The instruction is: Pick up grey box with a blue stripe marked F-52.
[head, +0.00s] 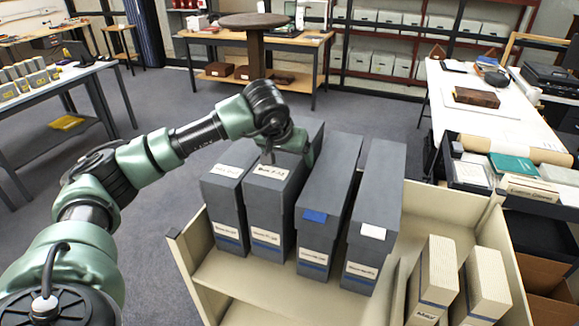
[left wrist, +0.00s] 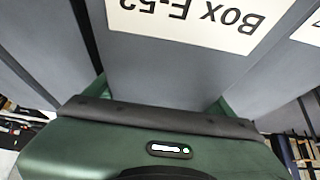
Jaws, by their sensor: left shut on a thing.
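The grey box marked F-52 (head: 262,212) stands upright, second from left in a row of grey boxes on a cream cart. It has a white label on top and a white label with a blue stripe low on its front. My left gripper (head: 291,148) is at the far end of its top, shut on it. In the left wrist view the box (left wrist: 165,65) fills the middle, its label upside down, with a green finger of my left gripper (left wrist: 160,98) at each side. I cannot tell whether its bottom touches the shelf. My right gripper is not in view.
A grey box (head: 228,215) stands close on the left; a box with a blue top label (head: 318,230) and one with a white label (head: 372,225) stand right. The cream cart (head: 215,290) has a raised rim. Two cream files (head: 432,280) stand at its right.

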